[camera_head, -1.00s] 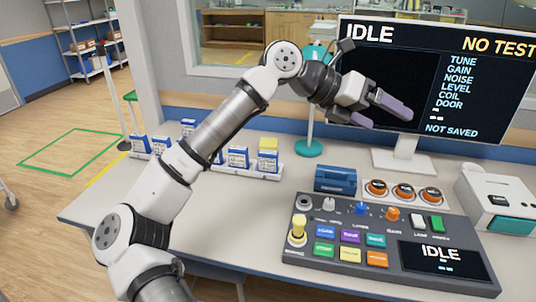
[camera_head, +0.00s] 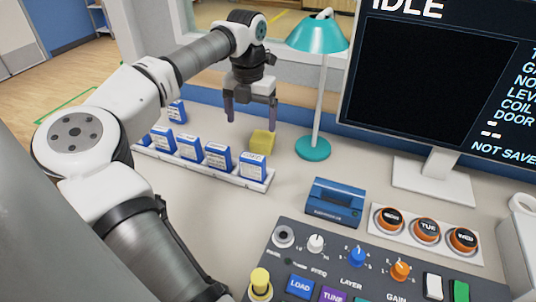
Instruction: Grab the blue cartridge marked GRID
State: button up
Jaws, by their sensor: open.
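Several blue cartridges with white labels stand upright in a white rack (camera_head: 205,172) on the table, left of centre. One is at the rack's right end (camera_head: 253,166), with others (camera_head: 217,156) in a row to its left. Another blue cartridge (camera_head: 177,111) stands apart behind the row. The labels are too small to read, so I cannot tell which is marked GRID. My gripper (camera_head: 251,120) points down with its fingers apart, empty, above and behind the right part of the rack. My arm hides the rack's left end.
A yellow block (camera_head: 262,142) sits behind the rack's right end, close to my gripper. A teal lamp (camera_head: 313,147) stands to the right. A blue box (camera_head: 335,202), orange knobs (camera_head: 426,231), a control console (camera_head: 320,262) and a monitor (camera_head: 430,90) fill the right side.

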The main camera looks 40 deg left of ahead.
jog(key=p, duration=0.1)
send_over(254, 154)
notch_tip(254, 154, down, 8)
jog(key=shift+r, duration=0.15)
jog(key=shift+w+f+p, duration=0.2)
jog(key=shift+f+p, duration=0.9)
jog(key=shift+f, duration=1.9)
jog(key=shift+c, duration=0.3)
jog(key=c, duration=1)
jog(key=shift+c, duration=0.2)
jog(key=shift+a+r, duration=0.1)
jog(key=shift+r, duration=0.05)
